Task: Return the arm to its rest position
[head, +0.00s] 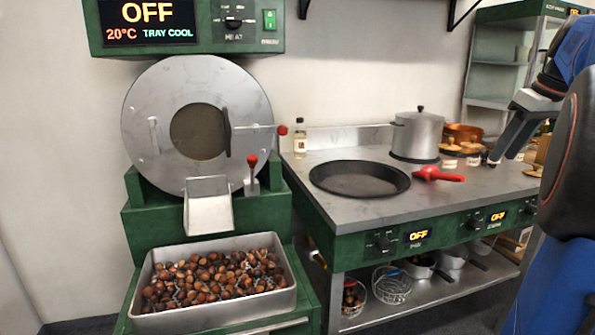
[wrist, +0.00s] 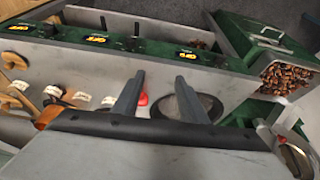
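My gripper (head: 513,137) is at the right of the head view, held above the right end of the steel counter. In the wrist view my gripper (wrist: 157,97) shows two dark fingers spread apart with nothing between them, so it is open and empty. A blue and black part of my arm fills the right edge of the head view. The red-handled tool (head: 438,174) lies on the counter below and left of the gripper, apart from it; a bit of its red shows beside a finger in the wrist view (wrist: 143,99).
A green roaster (head: 195,120) reads OFF, 20°C, TRAY COOL. Its tray (head: 215,316) holds many chestnuts. The counter (head: 330,208) carries a black pan (head: 360,179), a lidded pot (head: 417,135), a bottle (head: 300,138) and several jars (head: 450,153). A green glass cabinet (head: 495,60) stands behind.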

